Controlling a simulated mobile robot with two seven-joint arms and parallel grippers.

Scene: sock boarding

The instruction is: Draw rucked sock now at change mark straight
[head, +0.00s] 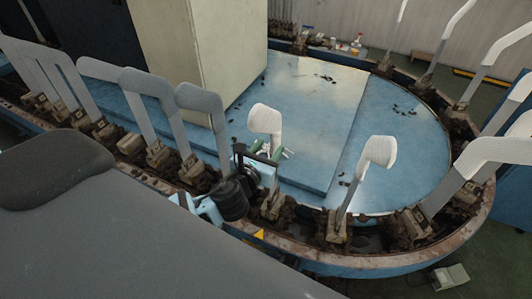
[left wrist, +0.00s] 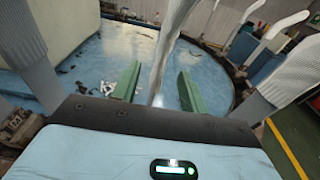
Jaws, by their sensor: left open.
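A white sock (head: 265,119) sits bunched on the top of an upright board form, above the yellow triangular mark (head: 259,234) on the rim. My left gripper (head: 274,153) is just below this sock, at the form's shank. In the left wrist view my open green fingers (left wrist: 158,88) stand on either side of a grey form (left wrist: 171,48), with gaps visible. The sock's upper part is out of the wrist view. Another short white sock (head: 378,152) is on the form to the right. My right gripper is not in view.
Forms with longer white socks (head: 497,150) stand at the right. A tall cream cabinet (head: 205,55) rises behind the left forms. The blue deck (head: 310,110) holds dark scraps.

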